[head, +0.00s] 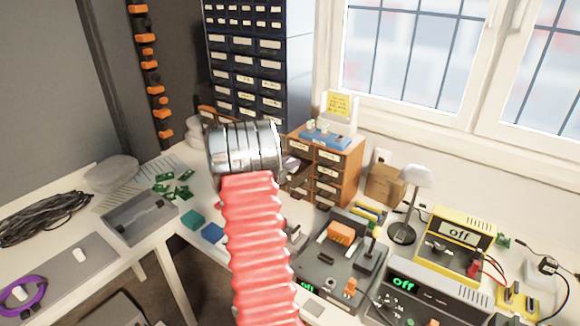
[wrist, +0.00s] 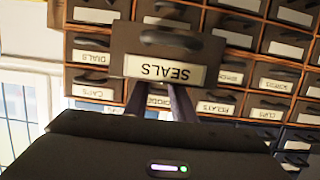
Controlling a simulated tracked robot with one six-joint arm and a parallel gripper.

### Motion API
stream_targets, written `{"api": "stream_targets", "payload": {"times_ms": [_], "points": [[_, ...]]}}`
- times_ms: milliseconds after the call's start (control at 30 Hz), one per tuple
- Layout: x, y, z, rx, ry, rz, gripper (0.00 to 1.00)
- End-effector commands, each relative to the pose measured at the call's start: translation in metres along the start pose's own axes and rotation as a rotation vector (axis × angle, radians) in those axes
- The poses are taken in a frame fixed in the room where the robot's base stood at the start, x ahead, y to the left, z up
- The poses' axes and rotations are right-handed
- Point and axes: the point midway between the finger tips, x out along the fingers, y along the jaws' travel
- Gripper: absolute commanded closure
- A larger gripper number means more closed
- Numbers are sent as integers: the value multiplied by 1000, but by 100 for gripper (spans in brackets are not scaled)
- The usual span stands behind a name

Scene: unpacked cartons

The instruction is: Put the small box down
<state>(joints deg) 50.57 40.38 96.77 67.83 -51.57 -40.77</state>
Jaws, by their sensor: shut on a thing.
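A small dark grey drawer-like box (wrist: 160,45) with a white SEALS label and a handle is close in front of the wrist camera, its label upside down in that view. My gripper (wrist: 161,98) is shut on the small box, with its two dark fingers at the label side. Behind the box is the wooden drawer cabinet (wrist: 230,102), with labelled drawers; it also stands on the bench in the head view (head: 348,172). In the head view, my red arm and silver joint hide most of the gripper. I cannot tell whether the box touches the cabinet.
A brown carton (head: 385,186) and a lamp (head: 402,232) stand right of the cabinet. Instruments (head: 455,240) crowd the bench's right side. A grey tray (head: 138,217) and green circuit boards (head: 174,188) lie left. A tall dark drawer unit (head: 245,70) stands behind.

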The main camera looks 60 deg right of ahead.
Motion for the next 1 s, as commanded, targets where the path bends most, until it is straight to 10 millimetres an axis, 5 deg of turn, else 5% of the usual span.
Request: {"api": "stream_targets", "payload": {"times_ms": [933,967,1000], "points": [[10,-1,15,1,-136,-3,100],[11,-1,15,1,-136,-3,77],[10,-1,15,1,-135,-3,74]]}}
